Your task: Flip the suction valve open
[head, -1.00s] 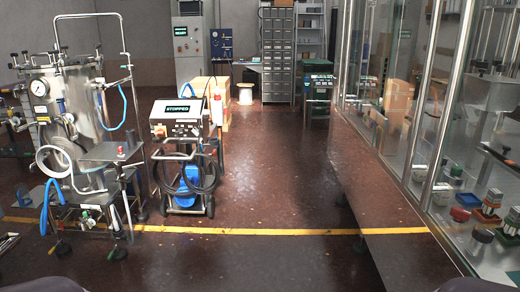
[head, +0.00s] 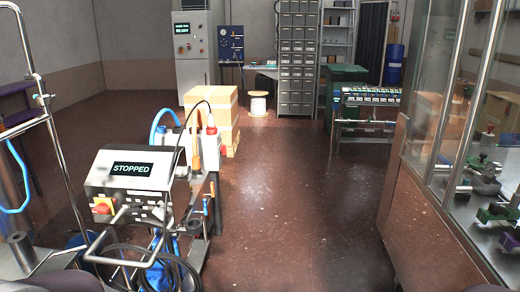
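A wheeled pump cart with a steel control box (head: 132,180) stands at the lower left in the head view. A red and yellow knob (head: 103,205) sits on the box's front. A looped dark hose (head: 150,268) hangs low on the cart, with blue parts behind it. A light blue hose (head: 18,178) shows on the steel machine at the left edge. I cannot make out which part is the suction valve. Neither of my grippers is in view.
Cardboard boxes (head: 211,112) and a white spool (head: 259,104) stand behind the cart. A grey drawer cabinet (head: 297,60) and a green machine (head: 362,110) are farther back. A glass enclosure (head: 455,110) lines the right. The floor (head: 290,200) between is clear.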

